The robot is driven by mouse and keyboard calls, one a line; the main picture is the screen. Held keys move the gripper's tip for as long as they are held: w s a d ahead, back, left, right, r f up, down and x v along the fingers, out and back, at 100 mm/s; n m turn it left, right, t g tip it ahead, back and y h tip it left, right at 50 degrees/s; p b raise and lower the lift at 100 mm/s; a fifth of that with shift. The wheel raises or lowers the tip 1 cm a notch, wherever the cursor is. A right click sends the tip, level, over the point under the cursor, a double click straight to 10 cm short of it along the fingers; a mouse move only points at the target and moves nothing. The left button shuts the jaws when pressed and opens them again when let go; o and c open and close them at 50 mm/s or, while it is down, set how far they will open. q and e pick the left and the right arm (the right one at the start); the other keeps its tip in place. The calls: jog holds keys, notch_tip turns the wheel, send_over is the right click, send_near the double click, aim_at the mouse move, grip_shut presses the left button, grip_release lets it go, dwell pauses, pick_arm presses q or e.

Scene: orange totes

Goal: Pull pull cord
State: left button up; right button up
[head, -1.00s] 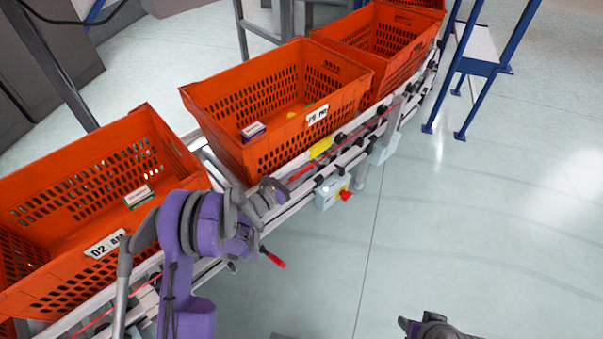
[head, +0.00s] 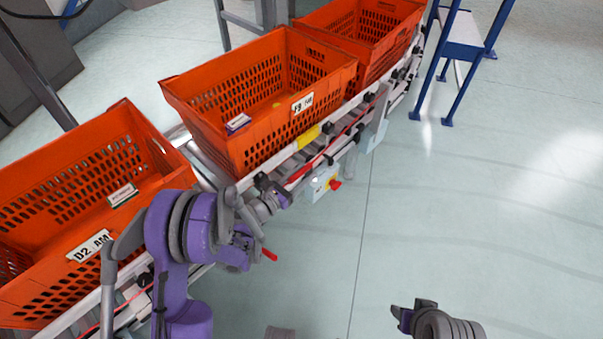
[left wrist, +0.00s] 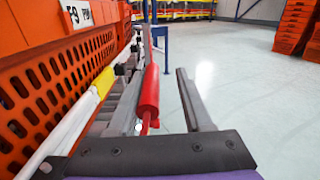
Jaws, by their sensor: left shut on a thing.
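The pull cord is a thin red line along the side of the conveyor rail, with a red cylindrical handle (head: 301,173). The handle shows large in the left wrist view (left wrist: 150,92), lying lengthwise between my gripper's fingers. My left gripper (head: 287,186) is at the rail, shut on this handle; its fingertips are small in the head view. My right gripper (head: 413,311) is at the bottom of the head view, over bare floor, away from the cord. Its fingers are too partly seen to judge.
Orange totes (head: 245,140) stand in a row on the conveyor behind the cord. A grey control box (head: 320,184) with a red knob hangs below the rail. A blue frame (head: 467,32) stands at the back right. The floor on the right is clear.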

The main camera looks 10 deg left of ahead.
pick_arm(q)
jog(key=shift+o, duration=1.1)
jog(key=shift+d, duration=0.1)
jog(key=v, duration=1.1)
